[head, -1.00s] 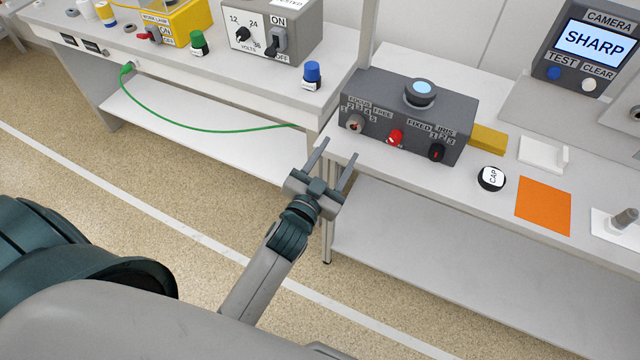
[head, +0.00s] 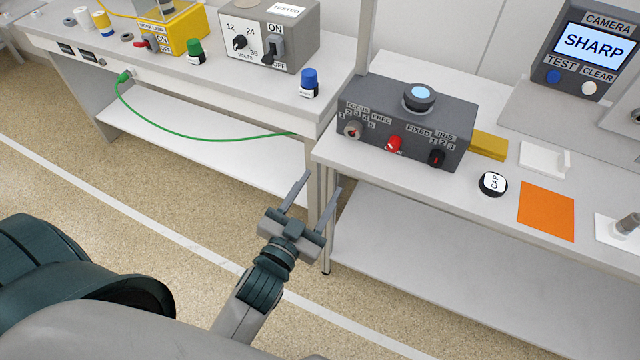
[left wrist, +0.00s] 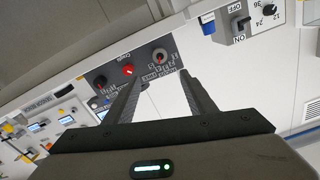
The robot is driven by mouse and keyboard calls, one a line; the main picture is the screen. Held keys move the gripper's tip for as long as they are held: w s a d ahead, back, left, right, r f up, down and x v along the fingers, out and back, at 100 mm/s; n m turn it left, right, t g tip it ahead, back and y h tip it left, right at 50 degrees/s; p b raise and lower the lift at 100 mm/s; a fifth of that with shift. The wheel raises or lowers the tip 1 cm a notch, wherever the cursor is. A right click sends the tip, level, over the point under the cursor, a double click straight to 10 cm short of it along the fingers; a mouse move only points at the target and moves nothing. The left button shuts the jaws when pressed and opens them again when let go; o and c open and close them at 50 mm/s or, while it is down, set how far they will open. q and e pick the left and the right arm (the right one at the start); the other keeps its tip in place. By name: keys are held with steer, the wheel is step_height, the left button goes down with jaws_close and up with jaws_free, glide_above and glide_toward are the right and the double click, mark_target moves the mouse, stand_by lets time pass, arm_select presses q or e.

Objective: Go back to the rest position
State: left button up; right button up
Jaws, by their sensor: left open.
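My left gripper (head: 318,192) is open and empty in the head view. It hangs in front of the bench edges, below the left end of the dark grey focus and iris box (head: 385,168). Its two fingers also show in the left wrist view (left wrist: 158,88), apart with nothing between them. The same box shows beyond the fingers in the left wrist view (left wrist: 135,68), with a red knob (left wrist: 127,70). My right gripper is not in view.
The right bench holds a lens cap (head: 493,184), an orange square (head: 546,211), a yellow block (head: 489,145) and a camera monitor (head: 592,45). The left bench holds a voltage box (head: 262,42), a blue-topped part (head: 309,82) and a green cable (head: 200,138). The floor (head: 120,200) in front is open.

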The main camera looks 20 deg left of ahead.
arm_select(q)
steer(key=s+d+f+g+p, duration=0.15)
steer(key=s+f+g, duration=0.3)
steer(key=f, duration=1.35)
steer(key=s+f+g+p, duration=0.3)
steer(key=s+f+g, duration=0.15)
steer(key=f, duration=1.25)
steer(key=s+a+f+g+p, duration=0.1)
steer(key=s+a+f+g, duration=0.1)
steer(key=s+f, duration=0.4)
steer(key=s+a+f+g+p, duration=0.1)
steer(key=s+a+f+g, duration=0.2)
steer(key=s, duration=1.2)
steer(key=s+a+f+n+g+p, duration=0.1)
steer(key=s+a+f+g, duration=0.1)
steer(key=s+f, duration=0.7)
steer(key=s+g, duration=0.1)
steer(key=s, duration=0.1)
steer(key=shift+s+a+f+y+p, duration=0.15)
steer(key=shift+s+a+y+p, duration=0.1)
steer(key=shift+s+y+p, duration=0.1)
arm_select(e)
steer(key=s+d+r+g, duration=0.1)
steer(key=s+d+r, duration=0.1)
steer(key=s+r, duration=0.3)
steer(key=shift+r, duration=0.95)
arm_select(q)
steer(key=shift+w, duration=0.1)
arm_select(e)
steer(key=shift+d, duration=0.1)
